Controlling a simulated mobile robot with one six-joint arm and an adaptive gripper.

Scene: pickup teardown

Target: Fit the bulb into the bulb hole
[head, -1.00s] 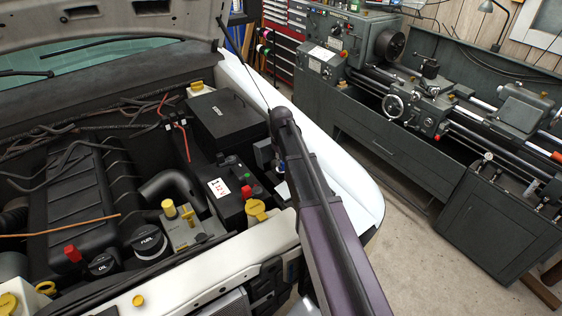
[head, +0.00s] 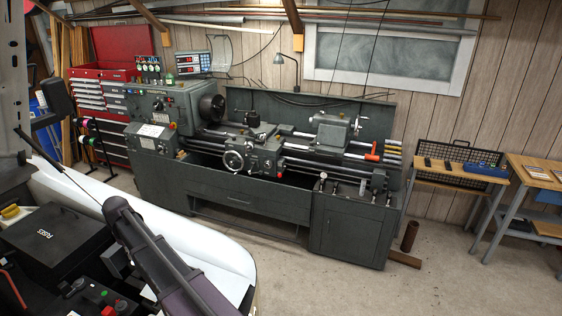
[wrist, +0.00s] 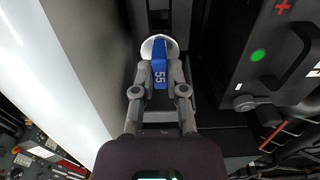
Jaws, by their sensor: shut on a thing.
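In the wrist view my gripper (wrist: 158,82) is shut on the bulb (wrist: 159,72), a blue piece marked 55. A white rounded shape (wrist: 148,46) shows at the bulb's far end; I cannot tell whether it is part of the bulb or the surround of the bulb hole. The bulb hole itself is not clearly visible. In the head view my arm reaches into the engine bay at the lower left and hides the gripper and the bulb.
In the wrist view a black battery (wrist: 257,50) with a red plus and green dot stands close on the right. A pale body panel (wrist: 65,70) runs along the left. In the head view a lathe (head: 250,150) stands beyond the white fender (head: 190,250), with open floor at the lower right.

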